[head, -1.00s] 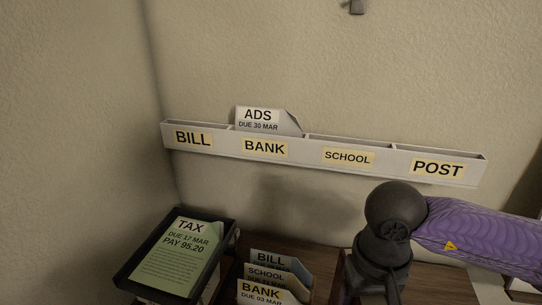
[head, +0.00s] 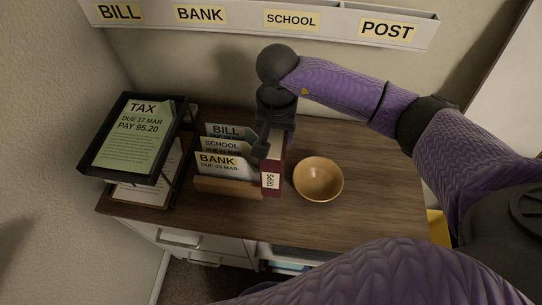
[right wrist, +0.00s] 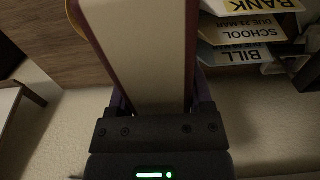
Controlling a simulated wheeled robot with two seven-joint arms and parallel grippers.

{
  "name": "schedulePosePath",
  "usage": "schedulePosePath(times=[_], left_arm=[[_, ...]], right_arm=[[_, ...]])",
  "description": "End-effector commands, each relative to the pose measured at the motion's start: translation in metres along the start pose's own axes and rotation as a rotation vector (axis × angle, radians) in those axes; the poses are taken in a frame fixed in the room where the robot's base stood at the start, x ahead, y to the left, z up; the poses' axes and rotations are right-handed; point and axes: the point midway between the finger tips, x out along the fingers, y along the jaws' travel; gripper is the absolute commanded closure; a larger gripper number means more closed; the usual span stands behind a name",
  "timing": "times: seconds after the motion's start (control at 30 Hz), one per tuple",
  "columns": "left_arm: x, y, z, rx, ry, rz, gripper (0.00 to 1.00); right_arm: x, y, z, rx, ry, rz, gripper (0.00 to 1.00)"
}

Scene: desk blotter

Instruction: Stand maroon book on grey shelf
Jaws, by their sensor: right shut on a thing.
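The maroon book (head: 277,160) stands upright on the desk in the head view, its white spine label facing me, just right of the letter sorter. My right gripper (head: 263,147) reaches down from above and is shut on it. In the right wrist view the book's cream page edges and maroon covers (right wrist: 140,50) fill the space between the fingers (right wrist: 155,95). I cannot surely tell which thing is the grey shelf; a pale open compartment (head: 290,254) with bluish things shows below the desk's front edge, partly hidden by my purple arm. My left gripper is not in view.
A wooden bowl (head: 318,181) stands close right of the book. The letter sorter (head: 228,187) with several envelopes touches or nearly touches its left side. A dark tray (head: 90,168) with a TAX sheet is at left. A labelled wall rack (head: 345,24) hangs behind. The desk's right part is clear.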

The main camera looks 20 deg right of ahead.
Motion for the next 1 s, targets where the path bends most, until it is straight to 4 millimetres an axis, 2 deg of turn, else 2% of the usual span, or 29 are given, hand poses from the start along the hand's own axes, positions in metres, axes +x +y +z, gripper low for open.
schedulePosePath(times=[0.03, 0.1, 0.27, 0.43, 0.8, 0.83, 0.97, 1.0], left_arm=[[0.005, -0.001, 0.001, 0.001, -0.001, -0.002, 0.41], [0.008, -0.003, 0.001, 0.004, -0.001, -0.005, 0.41], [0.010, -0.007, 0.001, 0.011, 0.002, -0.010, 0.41], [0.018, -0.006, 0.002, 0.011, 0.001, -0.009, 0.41], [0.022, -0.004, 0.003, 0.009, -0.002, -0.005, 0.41], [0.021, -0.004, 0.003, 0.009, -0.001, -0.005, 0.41], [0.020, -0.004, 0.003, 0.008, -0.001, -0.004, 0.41], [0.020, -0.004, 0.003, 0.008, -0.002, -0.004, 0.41]], right_arm=[[0.018, 0.000, 0.001, 0.002, -0.004, 0.002, 1.00], [0.033, 0.000, 0.001, 0.000, -0.003, 0.000, 1.00], [0.051, 0.000, 0.000, 0.000, 0.000, -0.001, 1.00], [0.081, 0.000, 0.000, -0.001, -0.002, -0.001, 1.00], [0.088, -0.001, -0.001, -0.002, 0.003, -0.003, 1.00], [0.088, -0.001, -0.001, -0.002, 0.002, -0.002, 0.30], [0.087, -0.001, -0.001, -0.002, 0.002, -0.002, 0.02], [0.087, -0.001, -0.001, -0.002, 0.002, -0.002, 0.00]])
